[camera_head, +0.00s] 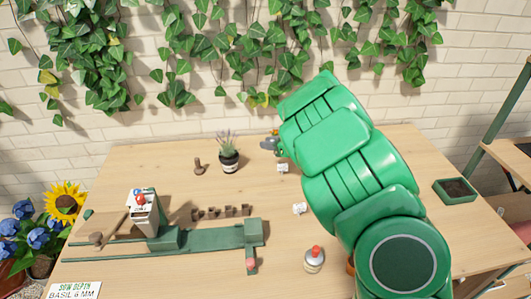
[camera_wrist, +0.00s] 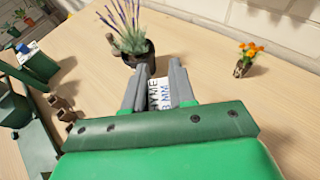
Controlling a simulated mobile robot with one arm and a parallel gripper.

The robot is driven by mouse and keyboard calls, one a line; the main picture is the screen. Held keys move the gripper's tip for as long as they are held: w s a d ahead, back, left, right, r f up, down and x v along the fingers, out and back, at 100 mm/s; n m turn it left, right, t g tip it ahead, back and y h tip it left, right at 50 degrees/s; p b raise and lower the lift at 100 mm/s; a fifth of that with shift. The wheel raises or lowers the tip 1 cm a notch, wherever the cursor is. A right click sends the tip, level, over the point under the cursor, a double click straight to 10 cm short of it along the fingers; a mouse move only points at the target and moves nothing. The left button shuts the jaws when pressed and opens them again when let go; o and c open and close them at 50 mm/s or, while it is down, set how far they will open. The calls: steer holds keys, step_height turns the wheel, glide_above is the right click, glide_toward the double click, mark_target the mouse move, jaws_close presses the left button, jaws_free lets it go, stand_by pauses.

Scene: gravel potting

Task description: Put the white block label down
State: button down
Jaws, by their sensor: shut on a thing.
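In the wrist view my gripper (camera_wrist: 157,80) is shut on a white block label (camera_wrist: 160,95) with dark printed letters, held between its two grey fingers. The label's lower end is hidden by my gripper body. In the head view grey finger parts (camera_head: 268,144) show beside my green arm. A small white block (camera_head: 282,167) shows just below them; I cannot tell whether it is the held label.
A lavender pot (camera_head: 228,160) stands close ahead of the fingers, slightly left. An orange-flowered pot (camera_wrist: 241,68) stands to the right. A green rack (camera_head: 200,237), small brown pots (camera_wrist: 62,107) and a red-topped bottle (camera_head: 314,260) are nearby. Open wood lies between the two flowerpots.

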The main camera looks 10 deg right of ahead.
mark_target(282, 170)
steer(key=shift+w+a+f, duration=0.1)
steer(key=shift+w+f, duration=1.45)
steer(key=shift+w, duration=0.45)
steer(key=shift+w+a+f, duration=0.1)
steer(key=shift+w+f, duration=1.4)
steer(key=shift+w, duration=0.55)
steer(key=shift+w+f, duration=1.55)
steer(key=shift+w, duration=0.45)
steer(key=shift+f, duration=1.55)
steer(key=c, duration=0.9)
jaws_free()
steer(key=shift+f, duration=0.1)
steer(key=shift+c, duration=0.2)
steer(key=shift+s+d+r, duration=0.3)
steer(key=shift+d+r, duration=0.05)
steer(key=shift+r, duration=0.05)
steer(key=v, duration=1.1)
